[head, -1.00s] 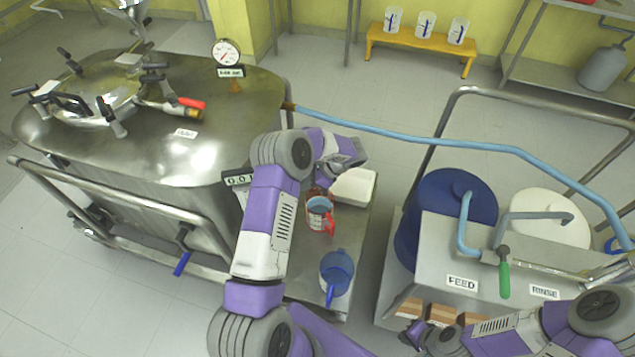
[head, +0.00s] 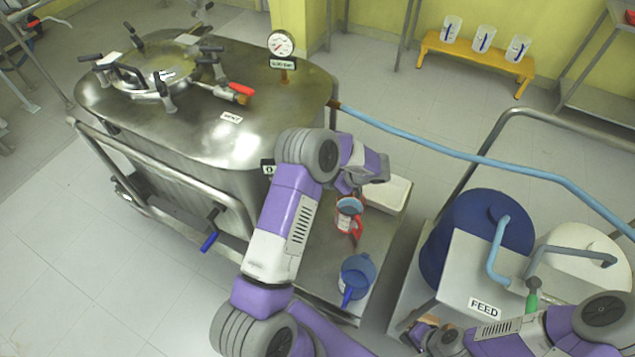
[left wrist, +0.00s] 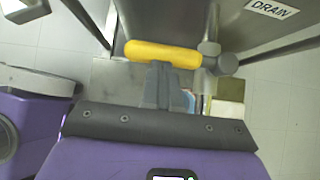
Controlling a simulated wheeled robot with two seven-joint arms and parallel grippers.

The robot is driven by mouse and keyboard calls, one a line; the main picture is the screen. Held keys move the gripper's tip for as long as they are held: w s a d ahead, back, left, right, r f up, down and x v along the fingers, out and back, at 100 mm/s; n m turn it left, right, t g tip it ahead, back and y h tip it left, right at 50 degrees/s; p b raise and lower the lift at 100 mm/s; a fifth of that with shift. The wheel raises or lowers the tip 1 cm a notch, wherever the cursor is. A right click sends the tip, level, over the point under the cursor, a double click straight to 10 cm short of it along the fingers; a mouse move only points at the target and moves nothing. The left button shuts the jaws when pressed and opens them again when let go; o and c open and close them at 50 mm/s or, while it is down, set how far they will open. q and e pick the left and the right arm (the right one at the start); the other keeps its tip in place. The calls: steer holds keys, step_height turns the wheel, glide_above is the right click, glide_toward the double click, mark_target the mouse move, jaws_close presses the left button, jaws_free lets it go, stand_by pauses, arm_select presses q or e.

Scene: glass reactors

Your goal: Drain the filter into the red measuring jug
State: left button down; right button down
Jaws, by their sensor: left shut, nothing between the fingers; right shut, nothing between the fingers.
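The filter is the large steel vessel (head: 215,130) at left in the head view. In the left wrist view, a yellow handle (left wrist: 165,53) is beneath the steel body, with a DRAIN label (left wrist: 272,9) at upper right. My left gripper (left wrist: 163,72) is shut and empty, its tips at or just short of the yellow handle; I cannot tell whether they touch. In the head view my wrist hides it. The red measuring jug (head: 345,222) stands on the low steel shelf beside the vessel, partly hidden by my left arm. My right gripper (head: 414,333) is shut and empty at bottom right.
A blue jug (head: 357,272) stands nearer on the same shelf (head: 318,262). A white tray (head: 394,192) lies behind the red jug. A cart with a blue drum (head: 470,225), a white drum (head: 590,250) and a FEED label stands at right. A blue hose (head: 470,155) crosses above.

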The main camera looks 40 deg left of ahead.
arm_select(q)
steer(key=shift+d, duration=0.1)
stand_by(0.3)
steer(key=d+p+v, duration=0.1)
steer(key=v, duration=0.5)
steer(key=f+p+v, duration=0.1)
steer(key=p+v, duration=0.1)
steer(key=v, duration=0.5)
steer(key=shift+w+d+f, duration=0.3)
steer(key=shift+w+d, duration=0.05)
steer(key=shift+d, duration=0.1)
